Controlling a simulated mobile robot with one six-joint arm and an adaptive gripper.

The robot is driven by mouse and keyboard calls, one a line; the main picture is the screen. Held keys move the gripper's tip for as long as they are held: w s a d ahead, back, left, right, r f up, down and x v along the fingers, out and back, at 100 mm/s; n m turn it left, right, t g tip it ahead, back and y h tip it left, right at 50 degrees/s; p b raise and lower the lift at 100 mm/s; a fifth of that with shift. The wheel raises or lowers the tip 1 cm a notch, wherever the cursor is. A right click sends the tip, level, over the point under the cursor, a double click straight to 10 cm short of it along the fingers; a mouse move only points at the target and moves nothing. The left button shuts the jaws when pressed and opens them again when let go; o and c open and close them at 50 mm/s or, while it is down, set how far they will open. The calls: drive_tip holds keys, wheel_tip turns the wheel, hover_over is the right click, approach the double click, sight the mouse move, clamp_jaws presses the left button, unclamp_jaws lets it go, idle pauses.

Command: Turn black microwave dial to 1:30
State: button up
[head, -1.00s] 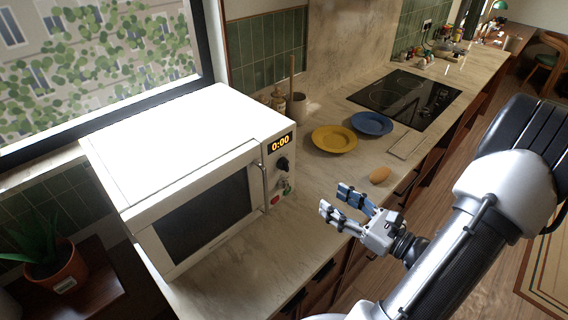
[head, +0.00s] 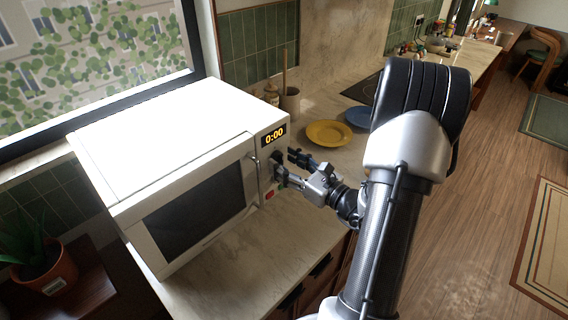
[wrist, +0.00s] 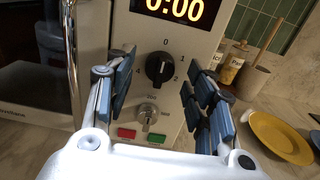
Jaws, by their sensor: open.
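The white microwave (head: 190,130) stands on the counter with its door shut. Its display (head: 273,136) reads 0:00, and the display also shows in the wrist view (wrist: 176,9). The black dial (wrist: 160,68) is on the panel below the display, with marks 0, 1, 2 and 4 visible around it. Its pointer looks to be up, near 0. My gripper (head: 284,168) is open at the panel. In the wrist view, the fingers (wrist: 155,92) stand on either side of the dial, with gaps on both sides. In the head view my gripper mostly hides the dial.
A silver knob (wrist: 149,114), a red button (wrist: 127,134) and a green button (wrist: 157,139) sit below the dial. The door handle (wrist: 70,50) is left of the fingers. A yellow plate (head: 328,133), a blue plate (head: 358,117) and a utensil crock (head: 290,102) stand right of the microwave.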

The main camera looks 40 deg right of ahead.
drive_tip(key=shift+w, duration=0.55)
drive_tip(key=shift+c, duration=0.5)
drive_tip(key=c, duration=1)
